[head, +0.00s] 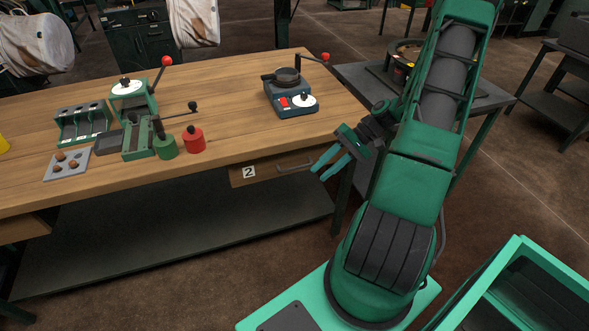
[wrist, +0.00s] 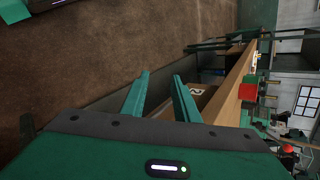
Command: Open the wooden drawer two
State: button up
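The wooden drawer two (head: 262,173) is under the front edge of the workbench, marked with a white "2" label (head: 249,173). Its front looks flush with the bench, so it appears shut. A dark bar handle (head: 295,167) is on the right part of its front. My gripper (head: 318,174) is just right of the handle, its teal fingers apart and pointing left at it. The wrist view shows the two fingers of my gripper (wrist: 161,75) spread with nothing between them. The "2" label (wrist: 197,90) shows just right of the fingers there. The handle is not clear in the wrist view.
The wooden workbench (head: 225,135) holds a green press (head: 137,120), a red weight (head: 194,140), a green weight (head: 166,147) and a dark scale-like device (head: 290,95). A dark lower shelf (head: 170,235) lies below. Another drawer (head: 25,228) is at far left. The floor before the bench is clear.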

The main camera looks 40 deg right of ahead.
aim_at(296, 168)
jog(key=w+d+f+m+t+y, duration=0.3)
jog(key=d+f+t, duration=0.2)
jog(key=t, duration=0.4)
jog(key=x, duration=1.1)
jog(key=shift+s+a+r, duration=0.1)
jog(key=shift+c, duration=0.7)
grip_shut()
jog(key=shift+a, duration=0.1)
